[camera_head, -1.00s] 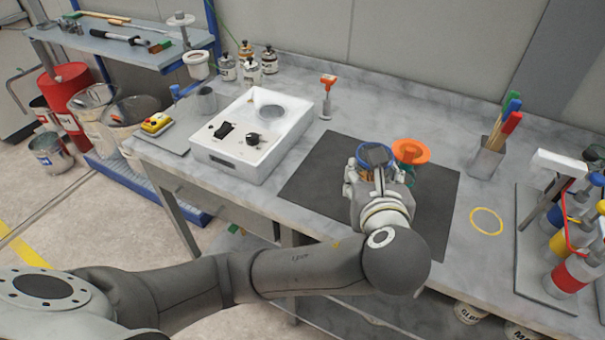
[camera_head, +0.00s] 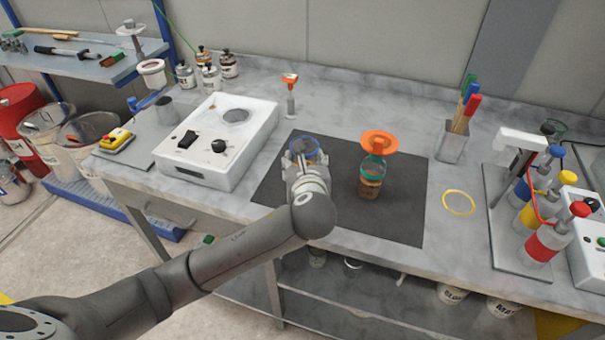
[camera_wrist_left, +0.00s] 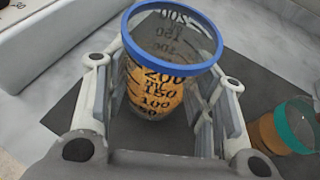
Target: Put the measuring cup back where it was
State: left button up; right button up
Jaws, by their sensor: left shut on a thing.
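My left gripper (camera_head: 304,165) is shut on the measuring cup (camera_wrist_left: 155,85), a clear cup with a blue rim and black number marks. Amber colour shows in the cup's lower part. In the head view its blue rim (camera_head: 312,157) shows over the dark mat (camera_head: 345,218); whether its base touches the mat is hidden. The gripper's fingers stand on both sides of the cup in the left wrist view.
A yellow ring (camera_head: 459,202) lies on the bare table right of the mat. A white device (camera_head: 214,143) stands left, a brush holder (camera_head: 453,142) at the back right. A rack of coloured-cap bottles (camera_head: 538,210) stands far right. A small orange-topped item (camera_head: 290,95) stands behind the mat.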

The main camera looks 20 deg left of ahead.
pick_arm(q)
jog(key=f, duration=0.3)
jog(key=shift+w+a+f, duration=0.2)
jog(key=shift+w+a, duration=0.1)
jog(key=shift+a, duration=0.1)
jog(key=shift+d+f, duration=0.1)
jog(key=shift+f, duration=0.25)
jog(key=o, duration=1.1)
jog(key=shift+f, duration=0.15)
jog(key=v, duration=1.2)
